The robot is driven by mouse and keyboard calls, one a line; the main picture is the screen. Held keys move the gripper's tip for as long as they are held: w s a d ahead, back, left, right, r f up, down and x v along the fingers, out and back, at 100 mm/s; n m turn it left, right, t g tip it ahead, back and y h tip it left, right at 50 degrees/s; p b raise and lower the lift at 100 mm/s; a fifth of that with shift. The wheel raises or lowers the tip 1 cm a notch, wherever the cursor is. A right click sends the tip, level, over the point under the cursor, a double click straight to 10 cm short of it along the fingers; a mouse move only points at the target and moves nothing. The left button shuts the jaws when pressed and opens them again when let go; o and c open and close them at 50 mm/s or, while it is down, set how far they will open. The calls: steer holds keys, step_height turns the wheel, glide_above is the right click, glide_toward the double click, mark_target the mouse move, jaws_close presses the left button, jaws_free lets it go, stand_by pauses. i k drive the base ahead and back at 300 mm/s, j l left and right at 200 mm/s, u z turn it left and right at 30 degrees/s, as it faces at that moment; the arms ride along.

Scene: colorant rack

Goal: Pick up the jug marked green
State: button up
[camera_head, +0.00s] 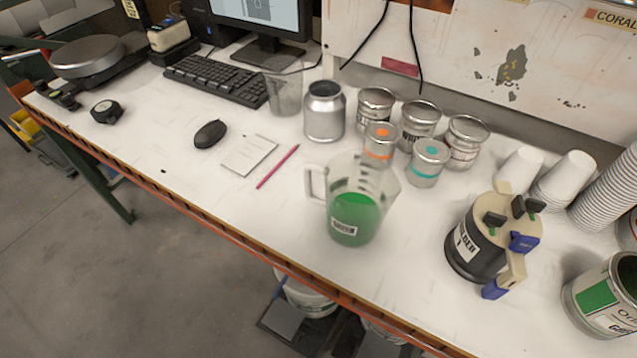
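The jug marked green (353,208) is a clear pitcher with a handle on its left side. It stands upright on the white bench top near the front edge, around the middle of the view. Green liquid fills its lower part, and a white label on its front appears to read GREEN. Its rim overlaps the view of the small cans behind it. My gripper is not in view, so its state does not show.
Small labelled cans (419,123) and a silver bottle (324,112) stand behind the jug. Right of it is a black container (463,245) with beige and blue clamp-like parts. A pink pencil (278,167), notepad (249,154) and mouse (210,134) lie left. The bench's front strip is clear.

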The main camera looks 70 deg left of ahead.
mark_target(361, 187)
steer(key=u, duration=1.4)
